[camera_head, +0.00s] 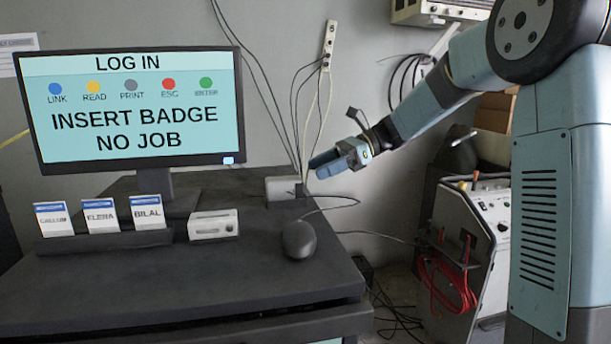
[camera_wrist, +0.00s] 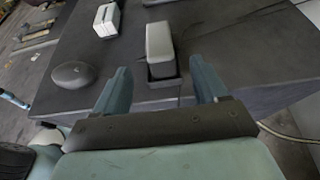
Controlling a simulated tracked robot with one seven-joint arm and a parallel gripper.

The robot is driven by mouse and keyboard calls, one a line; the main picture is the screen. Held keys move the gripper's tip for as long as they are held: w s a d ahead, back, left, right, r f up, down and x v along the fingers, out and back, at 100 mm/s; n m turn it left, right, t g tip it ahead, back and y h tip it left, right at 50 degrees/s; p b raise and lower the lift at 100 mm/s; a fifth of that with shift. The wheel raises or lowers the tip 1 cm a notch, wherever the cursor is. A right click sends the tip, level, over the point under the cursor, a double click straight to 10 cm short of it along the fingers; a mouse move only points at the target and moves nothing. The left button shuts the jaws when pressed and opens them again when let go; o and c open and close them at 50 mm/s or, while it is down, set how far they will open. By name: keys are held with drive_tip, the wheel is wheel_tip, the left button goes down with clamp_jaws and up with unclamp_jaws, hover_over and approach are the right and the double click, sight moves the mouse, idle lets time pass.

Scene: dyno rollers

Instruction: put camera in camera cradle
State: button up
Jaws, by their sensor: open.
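A pale grey rounded block (camera_wrist: 159,42), which looks like the camera, is in the middle of the wrist view. A dark open-topped holder (camera_wrist: 163,83), which looks like the cradle, is at its near end. The block seems to sit in it, but I cannot tell how deep. The block also shows at the back right of the desk in the head view (camera_head: 280,189). My gripper (camera_wrist: 158,68) is open, with a finger on each side of the holder and clear gaps. In the head view my gripper (camera_head: 322,165) is above and right of the block.
A dark mouse (camera_head: 299,240), a small white box (camera_head: 213,225) and several name badges (camera_head: 103,215) stand on the desk (camera_head: 180,280). A monitor (camera_head: 130,108) stands behind them. Cables hang on the wall behind my gripper. The desk front is clear.

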drive_tip(key=shift+v, duration=0.8)
drive_tip(key=shift+s, duration=0.2)
drive_tip(key=s+d+f+n+t+h, duration=0.2)
drive_tip(key=s+d+n+t+h, duration=0.1)
drive_tip(key=s+d, duration=0.4)
drive_tip(key=s+d+f+n+t+h, duration=0.2)
drive_tip(key=s+d+n+h, duration=0.3)
drive_tip(key=s, duration=0.6)
drive_tip(key=s+d+f+n+t+h, duration=0.1)
drive_tip(key=s+d+n+t+h, duration=0.3)
drive_tip(key=s+d+n, duration=0.3)
drive_tip(key=s+d+h, duration=0.1)
drive_tip(key=s, duration=0.2)
drive_tip(key=shift+d+f, duration=0.3)
drive_tip(key=shift+f, duration=0.1)
drive_tip(key=shift+s, duration=0.25)
